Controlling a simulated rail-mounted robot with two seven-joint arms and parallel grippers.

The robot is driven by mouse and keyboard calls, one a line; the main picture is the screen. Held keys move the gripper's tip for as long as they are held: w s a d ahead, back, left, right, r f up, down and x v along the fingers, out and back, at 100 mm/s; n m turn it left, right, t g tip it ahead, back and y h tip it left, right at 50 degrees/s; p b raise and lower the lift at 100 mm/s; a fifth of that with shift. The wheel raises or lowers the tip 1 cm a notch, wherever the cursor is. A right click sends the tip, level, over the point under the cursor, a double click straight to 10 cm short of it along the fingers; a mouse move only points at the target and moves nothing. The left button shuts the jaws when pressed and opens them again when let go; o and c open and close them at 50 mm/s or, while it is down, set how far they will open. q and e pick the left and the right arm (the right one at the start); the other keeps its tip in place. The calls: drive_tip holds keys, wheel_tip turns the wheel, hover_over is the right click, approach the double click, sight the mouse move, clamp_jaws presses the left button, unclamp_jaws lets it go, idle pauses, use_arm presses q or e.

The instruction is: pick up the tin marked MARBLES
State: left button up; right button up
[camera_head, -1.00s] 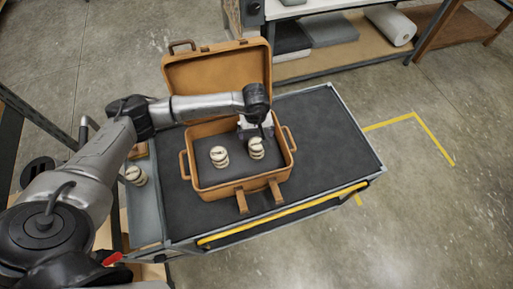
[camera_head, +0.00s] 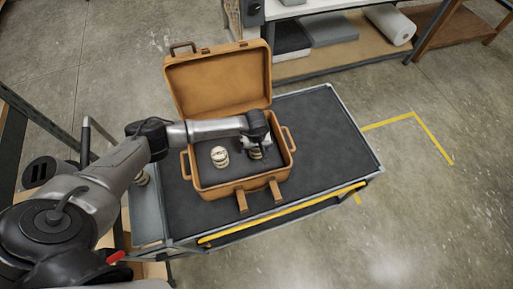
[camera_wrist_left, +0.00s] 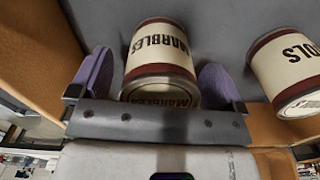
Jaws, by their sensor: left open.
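The tin marked MARBLES (camera_wrist_left: 160,55) is cream with dark red bands. It stands in the open tan suitcase (camera_head: 240,192). In the head view my left gripper (camera_head: 257,148) is over it and hides most of it. In the left wrist view the purple fingers of this gripper (camera_wrist_left: 157,80) are open, one on each side of the tin, with a gap visible on the right. A second tin (camera_wrist_left: 290,72), its label partly cut off to "OLS", stands beside it; it also shows in the head view (camera_head: 219,156). My right gripper is not in view.
The suitcase lid (camera_head: 218,82) is up at the back. The case stands on a dark-topped cart (camera_head: 325,140) with free room at the right. A shelf unit (camera_head: 340,45) stands behind.

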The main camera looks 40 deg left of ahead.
use_arm(q)
drive_tip(key=shift+f, duration=0.15)
drive_tip(key=shift+c, duration=0.3)
drive_tip(key=c, duration=1.1)
drive_tip(key=shift+c, duration=0.2)
